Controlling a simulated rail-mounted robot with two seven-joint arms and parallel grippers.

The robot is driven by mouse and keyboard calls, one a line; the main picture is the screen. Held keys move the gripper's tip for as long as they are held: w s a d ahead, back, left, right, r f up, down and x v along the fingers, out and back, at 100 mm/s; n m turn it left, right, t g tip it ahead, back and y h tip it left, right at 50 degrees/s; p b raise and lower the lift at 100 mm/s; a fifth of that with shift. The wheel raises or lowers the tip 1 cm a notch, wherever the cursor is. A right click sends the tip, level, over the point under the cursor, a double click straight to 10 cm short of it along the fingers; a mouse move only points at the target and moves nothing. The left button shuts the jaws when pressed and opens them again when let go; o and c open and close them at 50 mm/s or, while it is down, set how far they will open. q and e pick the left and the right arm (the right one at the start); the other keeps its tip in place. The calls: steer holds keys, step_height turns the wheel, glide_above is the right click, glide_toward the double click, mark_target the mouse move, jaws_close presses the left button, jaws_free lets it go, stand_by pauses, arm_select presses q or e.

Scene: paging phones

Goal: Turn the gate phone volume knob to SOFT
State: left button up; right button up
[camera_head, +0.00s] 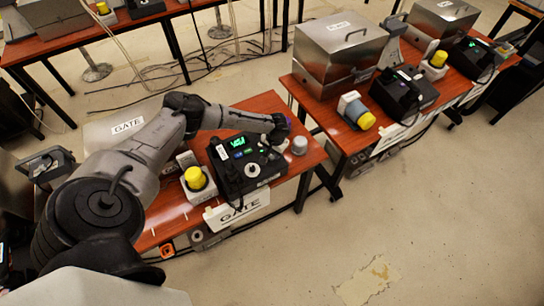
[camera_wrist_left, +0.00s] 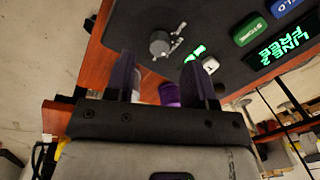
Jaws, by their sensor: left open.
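The gate phone (camera_head: 226,170) is a black unit with a green-lit display on the red-brown table, behind the GATE sign (camera_head: 238,208). My left arm reaches over the table from the left, and my left gripper (camera_head: 276,138) is at the phone's far right edge. In the left wrist view my left gripper (camera_wrist_left: 158,66) is open, its two dark fingers apart. A grey round knob (camera_wrist_left: 159,43) on the black panel shows just beyond and between the fingertips. A small pale pointer or mark is beside it. I cannot read its setting. Contact is not clear.
A yellow-topped device (camera_head: 195,178) stands left of the phone, and a small grey cylinder (camera_head: 299,146) stands to its right. The wrist view shows a green button (camera_wrist_left: 250,28) and lit display (camera_wrist_left: 287,43). Another table (camera_head: 345,135) holds metal boxes and phones.

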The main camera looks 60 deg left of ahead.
mark_target(272, 156)
arm_select(q)
steer(key=shift+s+a+f+b, duration=0.1)
steer(key=shift+a+f+b, duration=0.05)
steer(key=shift+f, duration=0.8)
steer(key=shift+a+f+b, duration=0.1)
steer(key=shift+f+b, duration=0.05)
steer(key=shift+f, duration=0.8)
jaws_close()
